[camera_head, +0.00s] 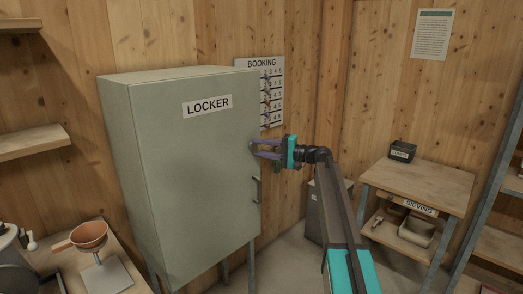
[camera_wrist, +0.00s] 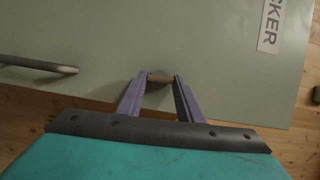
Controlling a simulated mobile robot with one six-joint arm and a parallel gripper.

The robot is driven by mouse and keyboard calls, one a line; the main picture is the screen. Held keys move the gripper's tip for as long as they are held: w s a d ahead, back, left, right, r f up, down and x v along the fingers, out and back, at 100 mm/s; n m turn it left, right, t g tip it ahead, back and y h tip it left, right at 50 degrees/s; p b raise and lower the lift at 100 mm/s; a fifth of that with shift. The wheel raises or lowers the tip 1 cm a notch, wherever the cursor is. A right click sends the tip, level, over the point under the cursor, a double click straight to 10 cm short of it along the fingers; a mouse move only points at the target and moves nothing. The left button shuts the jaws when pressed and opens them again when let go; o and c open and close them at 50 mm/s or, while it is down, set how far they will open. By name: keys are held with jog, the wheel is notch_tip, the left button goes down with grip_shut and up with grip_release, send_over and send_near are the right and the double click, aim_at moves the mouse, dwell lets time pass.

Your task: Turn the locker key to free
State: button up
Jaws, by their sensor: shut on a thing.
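The locker (camera_head: 190,170) is a grey-green cabinet with a LOCKER label, and its door is shut. My gripper (camera_head: 254,149) is at the right side of the door, above the bar handle (camera_head: 257,190). In the wrist view the two purple fingers (camera_wrist: 160,80) are shut on the small brownish locker key (camera_wrist: 158,75) at the door face. The fingers partly hide the key, and I cannot tell which way it is turned. The locker door (camera_wrist: 120,50) fills most of the wrist view, with the handle (camera_wrist: 38,67) at the left.
A BOOKING board (camera_head: 272,75) hangs on the wall behind my gripper. A SIEVING table (camera_head: 430,180) stands at the right, and a bench with a copper-coloured bowl (camera_head: 88,235) at the lower left. Floor shows between the locker and the table.

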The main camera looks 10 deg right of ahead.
jog(key=shift+w+d+r+m, duration=0.1)
jog(key=shift+m, duration=0.3)
jog(key=o, duration=1.1)
jog(key=b+v, duration=0.2)
jog(key=v, duration=1.1)
jog(key=shift+s+d+f+b, duration=0.25)
jog(key=shift+s+d+b, duration=0.05)
jog(key=shift+s, duration=0.05)
jog(key=shift+a, duration=0.1)
